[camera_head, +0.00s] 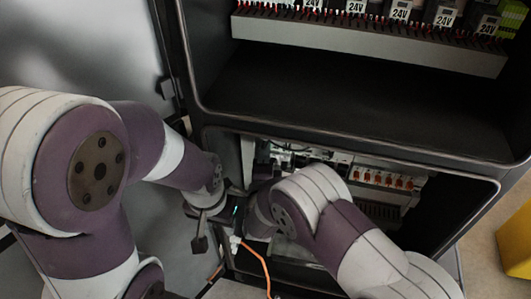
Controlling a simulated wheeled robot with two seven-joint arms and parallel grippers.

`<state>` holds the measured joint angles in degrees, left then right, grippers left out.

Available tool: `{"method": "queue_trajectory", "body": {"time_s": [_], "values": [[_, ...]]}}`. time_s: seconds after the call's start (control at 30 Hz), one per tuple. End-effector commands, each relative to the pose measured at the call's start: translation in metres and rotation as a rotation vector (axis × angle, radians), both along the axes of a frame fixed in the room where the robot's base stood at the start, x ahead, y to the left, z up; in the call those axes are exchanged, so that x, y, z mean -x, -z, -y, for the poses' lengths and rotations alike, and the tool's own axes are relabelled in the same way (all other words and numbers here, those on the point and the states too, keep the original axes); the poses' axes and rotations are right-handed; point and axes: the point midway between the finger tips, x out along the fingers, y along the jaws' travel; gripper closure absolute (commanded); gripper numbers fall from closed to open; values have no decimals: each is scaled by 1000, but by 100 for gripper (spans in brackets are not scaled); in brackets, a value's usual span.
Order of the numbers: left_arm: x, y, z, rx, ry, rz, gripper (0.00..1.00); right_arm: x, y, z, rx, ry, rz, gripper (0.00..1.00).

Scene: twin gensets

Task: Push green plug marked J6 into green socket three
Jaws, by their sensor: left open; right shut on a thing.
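My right gripper (238,228) is in the lower middle, at the front of the lower cabinet opening, mostly hidden by its own arm. It is shut on what looks like the plug (235,243) at the end of an orange cable (258,258). The plug shows only as a small pale patch, so its colour and J6 mark cannot be read. My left gripper (201,230) is open, just left of the right one, pointing down. I cannot make out green socket three; the arms cover part of the lower opening.
The lower cabinet bay holds a row of red-orange parts (382,179) and pale wiring. A black shelf frame (350,100) separates it from the upper bay with several 24V modules (357,7) above a grey duct (370,42). An open grey door (80,50) stands left; a yellow box (516,245) stands right.

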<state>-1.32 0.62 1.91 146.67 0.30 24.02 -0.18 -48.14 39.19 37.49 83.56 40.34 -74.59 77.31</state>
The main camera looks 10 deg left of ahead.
Motion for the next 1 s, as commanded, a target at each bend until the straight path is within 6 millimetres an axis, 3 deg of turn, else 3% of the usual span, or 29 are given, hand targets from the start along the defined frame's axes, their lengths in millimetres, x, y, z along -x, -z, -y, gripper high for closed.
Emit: {"method": "queue_trajectory", "body": {"time_s": [0.57, 1.0], "values": [[0, 1, 0, 0, 0, 0, 57, 23, 1, -3, 4, -9, -1, 100], [0, 1, 0, 0, 0, 0, 57, 65, 0, -3, 0, -3, 1, 100]]}}
